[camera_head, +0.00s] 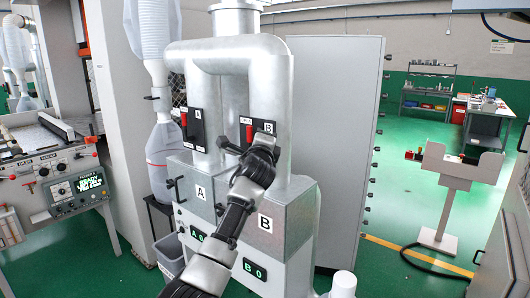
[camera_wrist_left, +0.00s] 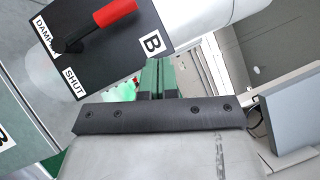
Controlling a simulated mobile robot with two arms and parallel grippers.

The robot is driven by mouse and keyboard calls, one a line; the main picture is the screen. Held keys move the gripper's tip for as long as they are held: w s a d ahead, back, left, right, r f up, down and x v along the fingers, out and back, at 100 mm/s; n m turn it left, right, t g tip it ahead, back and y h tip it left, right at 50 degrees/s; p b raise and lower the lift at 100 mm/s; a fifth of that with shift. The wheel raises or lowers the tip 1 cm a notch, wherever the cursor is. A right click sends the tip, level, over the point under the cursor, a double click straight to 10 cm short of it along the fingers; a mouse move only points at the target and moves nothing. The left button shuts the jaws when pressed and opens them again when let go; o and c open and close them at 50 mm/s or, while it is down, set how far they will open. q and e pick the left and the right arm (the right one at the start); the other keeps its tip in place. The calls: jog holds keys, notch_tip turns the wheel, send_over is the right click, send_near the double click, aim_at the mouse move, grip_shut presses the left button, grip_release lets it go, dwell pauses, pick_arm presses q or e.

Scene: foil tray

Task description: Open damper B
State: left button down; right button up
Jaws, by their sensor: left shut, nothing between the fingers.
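Damper B's black panel (camera_head: 259,126) is on the right-hand grey pipe in the head view, marked B. Its red handle (camera_head: 249,134) stands near upright at the panel's left. In the left wrist view the panel (camera_wrist_left: 105,50) fills the upper left, with a red-gripped lever (camera_wrist_left: 115,12) and the words SHUT and DAMP(ER). My left gripper (camera_head: 264,141) is at the lower right of panel B, partly covering it. Its green fingers (camera_wrist_left: 156,72) are closed together and empty, apart from the red grip. My right gripper is not in view.
Damper A's panel (camera_head: 194,128), with its own red handle, is on the left pipe. Below, the metal boxes carry A and B labels and displays reading A 0 and B 0 (camera_head: 254,270). A grey cabinet (camera_head: 335,150) stands at right. Green floor beyond is mostly clear.

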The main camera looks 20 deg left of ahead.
pick_arm(q)
jog(key=a+b+v, duration=0.1)
jog(key=b+v, duration=0.2)
jog(key=v, duration=0.4)
jog(key=shift+s+r, duration=0.25)
jog(key=shift+s, duration=0.2)
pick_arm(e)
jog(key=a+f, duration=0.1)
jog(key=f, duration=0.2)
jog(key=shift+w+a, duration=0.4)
pick_arm(q)
jog(key=shift+d+r, duration=0.1)
jog(key=shift+d, duration=0.1)
